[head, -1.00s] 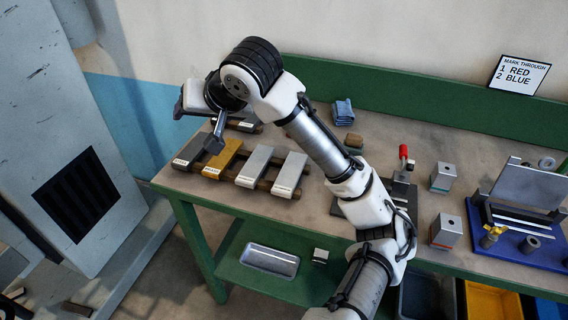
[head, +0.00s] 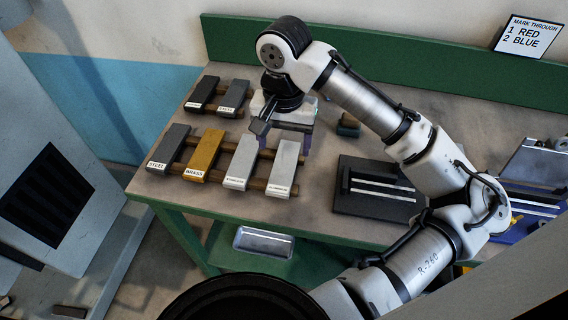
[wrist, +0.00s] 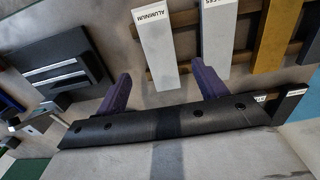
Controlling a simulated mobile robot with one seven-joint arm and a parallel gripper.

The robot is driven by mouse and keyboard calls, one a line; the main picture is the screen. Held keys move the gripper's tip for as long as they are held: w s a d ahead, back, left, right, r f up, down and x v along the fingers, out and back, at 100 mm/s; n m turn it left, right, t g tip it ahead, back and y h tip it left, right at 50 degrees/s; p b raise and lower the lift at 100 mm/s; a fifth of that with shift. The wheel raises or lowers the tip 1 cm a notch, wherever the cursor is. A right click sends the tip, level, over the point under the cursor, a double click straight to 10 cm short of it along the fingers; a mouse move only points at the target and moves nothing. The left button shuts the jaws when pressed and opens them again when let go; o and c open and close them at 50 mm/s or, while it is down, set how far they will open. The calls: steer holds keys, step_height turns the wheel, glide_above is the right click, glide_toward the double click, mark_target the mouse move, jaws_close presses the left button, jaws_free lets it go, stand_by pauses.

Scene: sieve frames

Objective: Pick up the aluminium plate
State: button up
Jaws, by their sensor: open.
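The aluminium plate (head: 283,165) is a pale grey bar, the rightmost of the front row on the bench, lying across wooden rails. Its label reads ALUMINIUM in the wrist view, where the plate (wrist: 160,50) extends in from the top edge. My gripper (head: 286,143) points down over the plate's far end, with its purple fingers apart. In the wrist view the plate's near end lies between the directions of the two fingers of my gripper (wrist: 163,70). The jaws are empty. I cannot tell how high the fingertips are above the plate.
Left of it lie a similar grey plate (head: 241,160), the brass plate (head: 203,155) and the steel plate (head: 169,148). Two darker plates (head: 203,93) lie behind. A black slotted fixture (head: 375,205) stands to the right. A green back rail (head: 400,72) runs behind the bench.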

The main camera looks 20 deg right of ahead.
mark_target(284, 165)
steer(key=shift+w+d+f+p, duration=0.1)
steer(key=shift+f+p, duration=0.3)
steer(key=shift+f, duration=1.35)
steer(key=shift+w+f+p, duration=0.1)
steer(key=shift+f+p, duration=0.3)
steer(key=shift+f, duration=1.3)
steer(key=shift+c, duration=0.3)
steer(key=c, duration=1.2)
